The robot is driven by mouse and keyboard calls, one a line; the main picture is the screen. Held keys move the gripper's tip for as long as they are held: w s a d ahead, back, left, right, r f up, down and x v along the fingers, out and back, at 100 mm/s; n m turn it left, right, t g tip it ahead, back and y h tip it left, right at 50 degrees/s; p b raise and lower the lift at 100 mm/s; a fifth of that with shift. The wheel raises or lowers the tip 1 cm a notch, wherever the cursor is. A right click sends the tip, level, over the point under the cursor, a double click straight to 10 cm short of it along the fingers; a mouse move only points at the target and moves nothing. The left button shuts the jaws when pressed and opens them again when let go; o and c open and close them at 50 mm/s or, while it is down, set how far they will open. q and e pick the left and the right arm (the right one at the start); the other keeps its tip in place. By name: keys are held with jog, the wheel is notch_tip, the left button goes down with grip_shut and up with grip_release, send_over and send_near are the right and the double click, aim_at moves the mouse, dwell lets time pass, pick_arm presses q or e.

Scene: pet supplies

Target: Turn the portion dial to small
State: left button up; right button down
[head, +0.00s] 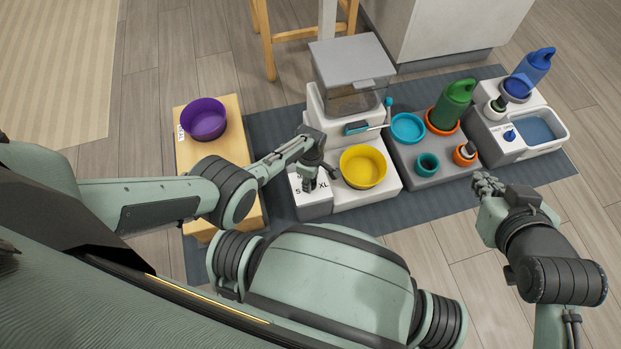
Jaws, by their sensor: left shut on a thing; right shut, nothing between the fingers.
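The white feeder (343,198) stands on the dark mat, with a clear grey-lidded hopper (352,78) at its back and a yellow bowl (363,167) on its base. Its front left block (313,207) bears the portion dial's scale; the letters S and XL show. My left gripper (309,186) reaches down over this scale and is shut on the portion dial, which its fingers hide. I cannot tell where the dial points. My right gripper (486,181) is shut and empty, in front of the grey tray at the right.
A purple bowl (204,119) stands on a wooden bench (235,143) at the left. The grey tray (437,185) holds a teal bowl (408,128), small cups and a green bottle (453,104). A white water unit (508,148) with a blue bottle (533,67) stands further right.

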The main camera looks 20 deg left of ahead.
pick_arm(q)
jog(key=shift+n, duration=1)
jog(key=shift+a+n, duration=0.1)
jog(key=shift+n, duration=1.8)
jog(key=shift+s+n, duration=0.1)
jog(key=shift+n, duration=0.7)
jog(key=shift+a, duration=0.1)
jog(key=o, duration=1.2)
jog(key=shift+c, duration=0.2)
